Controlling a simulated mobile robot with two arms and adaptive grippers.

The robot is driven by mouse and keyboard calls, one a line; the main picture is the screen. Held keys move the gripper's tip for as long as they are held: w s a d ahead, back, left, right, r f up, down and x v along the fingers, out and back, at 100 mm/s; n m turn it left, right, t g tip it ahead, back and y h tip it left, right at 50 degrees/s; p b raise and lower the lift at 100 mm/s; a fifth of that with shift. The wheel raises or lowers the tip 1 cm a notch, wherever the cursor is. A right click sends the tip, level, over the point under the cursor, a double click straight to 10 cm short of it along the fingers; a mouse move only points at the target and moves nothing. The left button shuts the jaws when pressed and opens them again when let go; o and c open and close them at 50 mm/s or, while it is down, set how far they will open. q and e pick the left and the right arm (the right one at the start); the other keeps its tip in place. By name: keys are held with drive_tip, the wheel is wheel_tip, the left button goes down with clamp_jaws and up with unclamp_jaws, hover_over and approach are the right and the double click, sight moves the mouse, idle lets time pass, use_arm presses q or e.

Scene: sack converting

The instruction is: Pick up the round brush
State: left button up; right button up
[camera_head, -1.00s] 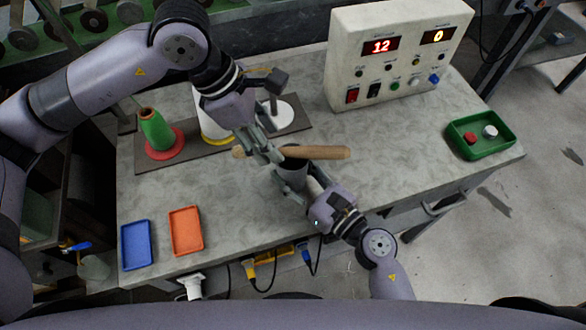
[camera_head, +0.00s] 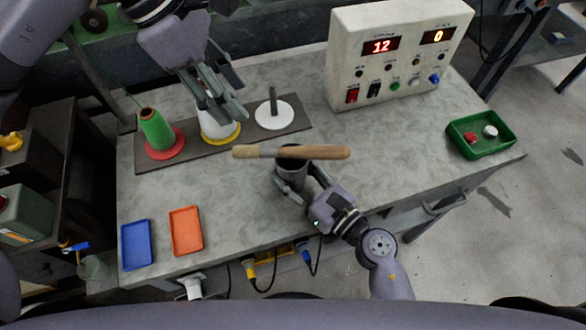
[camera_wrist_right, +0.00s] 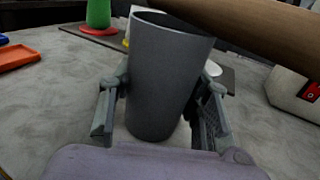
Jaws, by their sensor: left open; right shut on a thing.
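The round brush (camera_head: 315,152) has a tan wooden handle and a paler, rougher left end. It lies sideways across the mouth of a dark grey cup (camera_head: 291,178); I cannot tell how it is supported. In the right wrist view the brush (camera_wrist_right: 262,32) crosses above the cup (camera_wrist_right: 165,85), which stands upright. My right gripper (camera_head: 303,186) is shut on the cup, one finger on each side. My left gripper (camera_head: 222,103) is open and empty, up and left of the brush, over the white cone, and apart from the brush.
A dark board (camera_head: 198,150) holds a green cone (camera_head: 155,130), a white cone (camera_head: 215,128) and a bare spindle (camera_head: 273,105). Blue (camera_head: 136,244) and orange (camera_head: 186,230) trays lie front left. A control box (camera_head: 395,55) and green tray (camera_head: 480,142) stand right.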

use_arm(q)
drive_tip(key=shift+f, duration=0.1)
approach(270, 147)
drive_tip(key=f, duration=0.3)
drive_tip(key=shift+w+d+f, duration=0.1)
drive_tip(key=shift+d+f, duration=0.05)
drive_tip(key=shift+d, duration=0.1)
drive_tip(key=shift+d+x, duration=0.2)
drive_tip(key=shift+x, duration=1.3)
drive_tip(key=shift+d+x, duration=0.2)
drive_tip(key=shift+x, duration=1.3)
drive_tip(key=shift+r, duration=0.2)
clamp_jaws()
